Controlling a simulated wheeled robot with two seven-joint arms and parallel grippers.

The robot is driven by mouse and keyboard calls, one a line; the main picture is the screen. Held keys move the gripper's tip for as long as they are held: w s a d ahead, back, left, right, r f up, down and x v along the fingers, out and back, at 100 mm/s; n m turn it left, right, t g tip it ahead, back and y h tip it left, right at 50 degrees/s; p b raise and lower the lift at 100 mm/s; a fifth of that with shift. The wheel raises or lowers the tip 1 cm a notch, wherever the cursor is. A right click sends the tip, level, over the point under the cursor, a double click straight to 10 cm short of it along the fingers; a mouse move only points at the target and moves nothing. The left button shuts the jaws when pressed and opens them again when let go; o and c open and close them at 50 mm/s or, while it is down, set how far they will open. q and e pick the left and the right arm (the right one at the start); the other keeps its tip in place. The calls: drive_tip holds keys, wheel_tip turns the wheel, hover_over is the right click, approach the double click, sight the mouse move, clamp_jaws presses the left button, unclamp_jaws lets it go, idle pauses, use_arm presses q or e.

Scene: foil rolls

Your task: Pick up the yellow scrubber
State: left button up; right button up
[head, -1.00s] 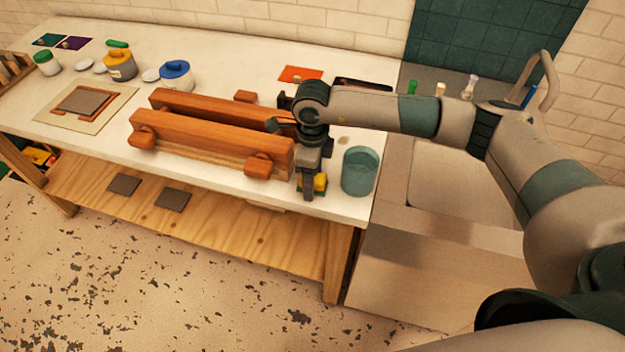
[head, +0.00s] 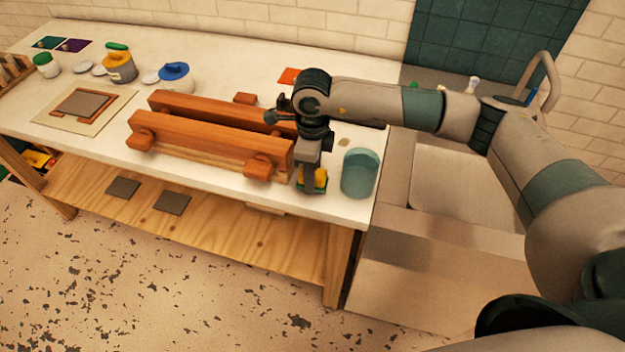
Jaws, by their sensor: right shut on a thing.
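The yellow scrubber (head: 320,178), with a green underside, is at the front right of the white table, between the wooden clamp bars and the teal cup. My right gripper (head: 312,183) points down over it and is shut on it. The gripper hides much of the scrubber. I cannot tell whether the scrubber touches the table. My left gripper is not in view.
The wooden clamp bars (head: 205,140) lie close on the left of the gripper. The teal cup (head: 359,173) stands close on its right. Jars with blue (head: 175,76) and yellow (head: 121,66) parts stand farther back left. A sink (head: 460,190) is at the right.

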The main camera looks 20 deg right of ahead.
sight(317, 176)
wheel_tip(317, 176, up, 6)
drive_tip(key=b, duration=0.2)
drive_tip(key=shift+r+b, duration=0.2)
drive_tip(key=shift+b, duration=0.15)
drive_tip(key=shift+r, duration=0.65)
drive_tip(key=shift+o, duration=1.3)
drive_tip(key=shift+c, duration=0.8)
drive_tip(key=n, duration=0.1)
drive_tip(key=s+n, duration=0.1)
drive_tip(key=n, duration=0.1)
drive_tip(key=shift+s+d+f+n+b, duration=0.2)
drive_tip(key=shift+s+d+n+b, duration=0.1)
drive_tip(key=shift+n, duration=0.1)
drive_tip(key=s+d+f+n+b, duration=0.1)
drive_tip(key=s+d+n, duration=0.2)
drive_tip(key=s+n, duration=0.7)
drive_tip(key=n, duration=1)
drive_tip(key=shift+d+f+b, duration=0.15)
drive_tip(key=shift+f+b, duration=0.1)
drive_tip(key=shift+b, duration=0.15)
